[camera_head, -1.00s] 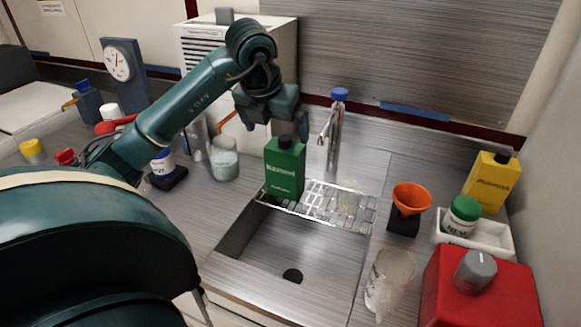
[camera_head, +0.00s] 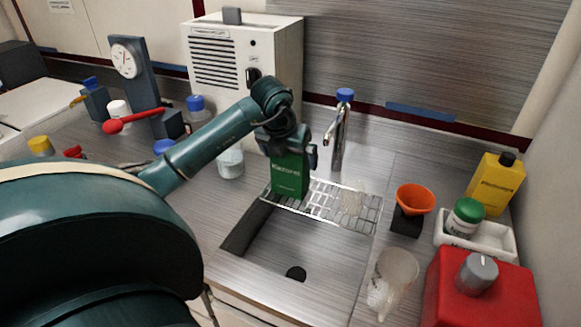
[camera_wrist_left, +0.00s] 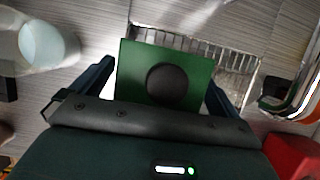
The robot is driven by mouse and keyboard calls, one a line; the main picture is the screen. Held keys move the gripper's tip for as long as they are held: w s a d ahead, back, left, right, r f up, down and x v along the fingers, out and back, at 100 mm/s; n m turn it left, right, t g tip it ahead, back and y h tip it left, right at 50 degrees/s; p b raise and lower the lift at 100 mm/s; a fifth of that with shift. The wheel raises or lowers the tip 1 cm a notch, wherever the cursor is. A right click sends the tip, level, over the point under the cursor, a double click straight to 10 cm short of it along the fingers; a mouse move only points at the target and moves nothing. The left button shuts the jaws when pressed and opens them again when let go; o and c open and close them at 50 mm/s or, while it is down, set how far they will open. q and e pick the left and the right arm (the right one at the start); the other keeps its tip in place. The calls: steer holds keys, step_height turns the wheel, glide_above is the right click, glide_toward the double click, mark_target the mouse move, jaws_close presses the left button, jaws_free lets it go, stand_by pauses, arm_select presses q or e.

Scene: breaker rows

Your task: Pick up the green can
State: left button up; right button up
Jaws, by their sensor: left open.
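The green can (camera_head: 290,176) is a box-shaped green container with pale lettering, upright on the left end of the wire rack over the sink. In the left wrist view the green can (camera_wrist_left: 131,74) shows from above, with a round dark cap in its middle. My left gripper (camera_head: 289,152) is at the can's top, and its fingers (camera_wrist_left: 160,86) lie on either side of it in the wrist view. The jaws are open, with a gap visible between can and fingers. The gripper hides the can's cap in the head view. My right gripper is not in view.
The faucet (camera_head: 339,135) stands just right of the can, behind the wire rack (camera_head: 325,204). A glass beaker (camera_head: 230,162) stands to the left. The sink basin (camera_head: 300,248) is open in front. An orange funnel (camera_head: 414,199) and a red canister (camera_head: 507,298) are on the right.

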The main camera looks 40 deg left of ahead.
arm_select(q)
steer(key=c, duration=1.5)
steer(key=shift+r, duration=0.15)
steer(key=shift+c, duration=0.4)
